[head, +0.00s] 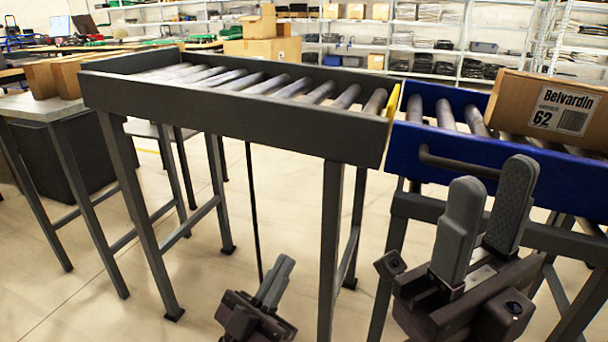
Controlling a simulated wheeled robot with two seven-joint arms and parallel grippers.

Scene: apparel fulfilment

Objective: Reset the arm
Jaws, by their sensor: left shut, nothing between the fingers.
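My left gripper (277,272) is low in the picture, in front of the dark grey roller conveyor and below its top. Its two fingers lie together, shut, with nothing between them. My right gripper (489,192) is at the lower right, in front of the blue conveyor section. Its two grey fingers point up and stand apart, with nothing seen between them. Neither gripper holds anything that I can see.
The grey roller conveyor (235,107) has bare rollers and thin legs. The blue conveyor section (447,163) joins it at right and carries a cardboard box (520,92) labelled Belvardin 62. A side table (35,107) with boxes stands left. Stocked shelves (455,60) line the back.

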